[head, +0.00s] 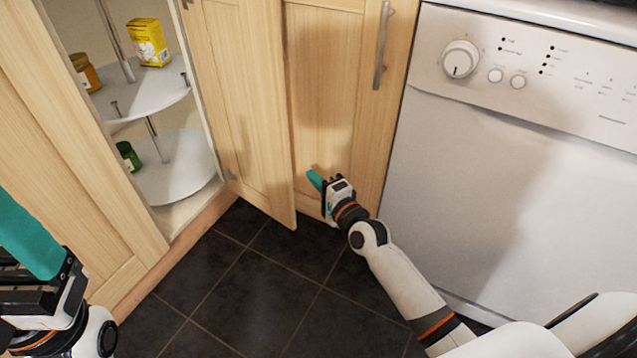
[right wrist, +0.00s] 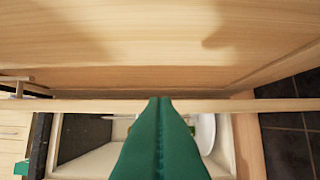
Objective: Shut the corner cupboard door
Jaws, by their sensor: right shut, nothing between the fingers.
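The corner cupboard door (head: 240,100) is a light wood panel standing open, swung out in front of the neighbouring wood front. The cupboard opening to its left shows round carousel shelves (head: 175,178). My right gripper (head: 316,180) is shut and empty, its teal fingertips low, just right of the door's free edge. In the right wrist view the shut green fingers (right wrist: 160,135) reach up to a wood edge (right wrist: 230,105); whether they touch it I cannot tell. My left gripper (head: 30,238) is at the lower left, cut off by the frame, its fingertips not clear.
A wood front with a metal handle (head: 381,45) stands behind the right gripper. A white dishwasher (head: 500,170) is to the right. The shelves hold a yellow box (head: 148,42), an amber jar (head: 85,72) and a green jar (head: 128,156). The dark tiled floor (head: 250,300) is clear.

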